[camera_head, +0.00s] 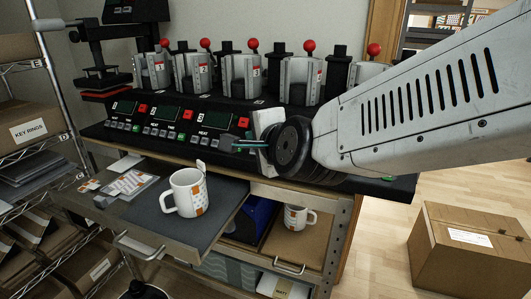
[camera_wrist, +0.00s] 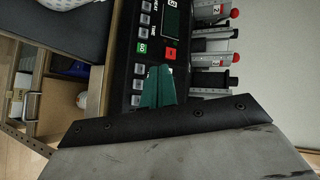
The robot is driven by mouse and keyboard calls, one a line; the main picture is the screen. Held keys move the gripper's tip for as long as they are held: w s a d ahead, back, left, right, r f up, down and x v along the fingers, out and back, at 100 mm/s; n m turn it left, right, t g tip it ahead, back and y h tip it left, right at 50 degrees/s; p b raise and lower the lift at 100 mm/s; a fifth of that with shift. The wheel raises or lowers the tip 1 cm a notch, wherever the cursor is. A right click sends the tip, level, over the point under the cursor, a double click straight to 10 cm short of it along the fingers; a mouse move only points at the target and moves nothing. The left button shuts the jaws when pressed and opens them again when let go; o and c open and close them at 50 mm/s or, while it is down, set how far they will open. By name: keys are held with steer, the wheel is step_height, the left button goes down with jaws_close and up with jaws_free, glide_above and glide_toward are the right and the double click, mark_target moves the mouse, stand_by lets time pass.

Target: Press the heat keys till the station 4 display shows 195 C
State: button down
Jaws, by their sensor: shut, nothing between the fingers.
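The mug press (camera_head: 192,122) is a long black bench unit with a sloped panel of dark displays, grey keys, and red and green keys. My gripper (camera_head: 235,143) reaches in from the right over the panel, its teal fingers together and empty. In the wrist view the teal fingertips (camera_wrist: 160,72) lie over the panel beside grey keys (camera_wrist: 139,84), a green key (camera_wrist: 143,47) and a red key (camera_wrist: 170,53). I cannot tell whether they touch a key. A dark display (camera_wrist: 172,20) shows above them, with no readable figure. My arm and gripper hide the station 4 display in the head view.
Clamps with red knobs (camera_head: 253,44) stand along the back. A patterned mug (camera_head: 187,193) stands on the pulled-out drawer tray (camera_head: 233,188); another mug (camera_head: 297,217) sits in the compartment below. A shelf rack (camera_head: 30,140) is at left, a cardboard box (camera_head: 465,250) at right.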

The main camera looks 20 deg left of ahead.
steer(key=w+f, duration=0.6)
steer(key=shift+w+d, duration=0.2)
steer(key=shift+d, duration=0.05)
stand_by(0.3)
steer(key=shift+w+f, duration=0.1)
steer(key=shift+f, duration=0.05)
stand_by(1.9)
steer(key=shift+w+f, duration=0.15)
steer(key=shift+w, duration=0.05)
steer(key=shift+w+f, duration=0.3)
steer(key=shift+w, duration=0.05)
stand_by(0.8)
steer(key=shift+s+r, duration=0.6)
steer(key=shift+s, duration=0.05)
stand_by(0.3)
steer(key=shift+s+a+r, duration=0.15)
steer(key=shift+s+r, duration=1.55)
steer(key=shift+s, duration=0.15)
